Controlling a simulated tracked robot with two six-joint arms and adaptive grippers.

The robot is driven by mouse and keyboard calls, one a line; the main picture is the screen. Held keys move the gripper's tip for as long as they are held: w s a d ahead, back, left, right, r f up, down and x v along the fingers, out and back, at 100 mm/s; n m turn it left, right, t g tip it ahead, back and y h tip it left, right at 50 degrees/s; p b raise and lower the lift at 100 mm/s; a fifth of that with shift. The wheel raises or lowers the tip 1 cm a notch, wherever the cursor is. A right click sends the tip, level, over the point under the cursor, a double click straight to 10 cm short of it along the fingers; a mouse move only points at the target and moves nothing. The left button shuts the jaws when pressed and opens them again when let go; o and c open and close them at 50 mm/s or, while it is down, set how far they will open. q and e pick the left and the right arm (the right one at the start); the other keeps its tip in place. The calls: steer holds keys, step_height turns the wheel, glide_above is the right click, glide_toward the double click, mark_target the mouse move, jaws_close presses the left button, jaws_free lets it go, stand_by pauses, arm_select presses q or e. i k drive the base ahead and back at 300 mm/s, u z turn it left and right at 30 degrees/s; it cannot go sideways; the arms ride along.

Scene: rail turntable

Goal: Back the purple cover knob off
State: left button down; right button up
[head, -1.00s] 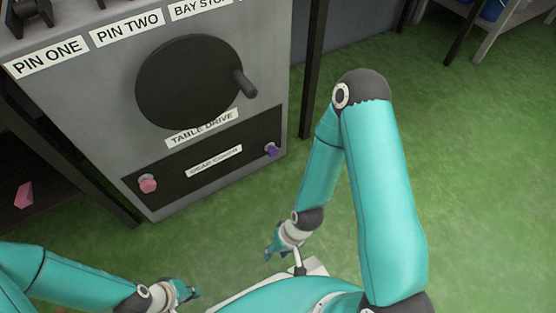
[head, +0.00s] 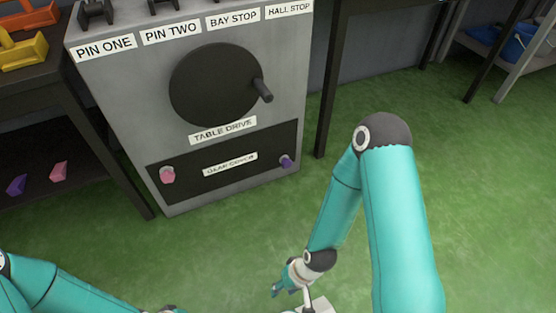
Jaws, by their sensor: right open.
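The purple cover knob (head: 286,162) sits at the right end of the dark gear cover panel (head: 264,148), low on the grey cabinet. A pink knob (head: 167,175) sits at the panel's left end. My right gripper (head: 279,287) is open and empty, below and in front of the cabinet, apart from the purple knob. My left arm (head: 60,290) comes in at the lower left. Its gripper is almost wholly cut off by the bottom edge, so its jaws cannot be read.
Above the panel is the black table drive wheel (head: 215,85) with a handle sticking out. Labelled levers stand on the cabinet top. A shelf at left holds a pink piece (head: 59,171) and a purple piece (head: 17,185). Green floor (head: 480,190) lies open at right.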

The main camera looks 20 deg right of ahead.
mark_target(286, 162)
steer(key=i, duration=1)
steer(key=z, duration=0.6)
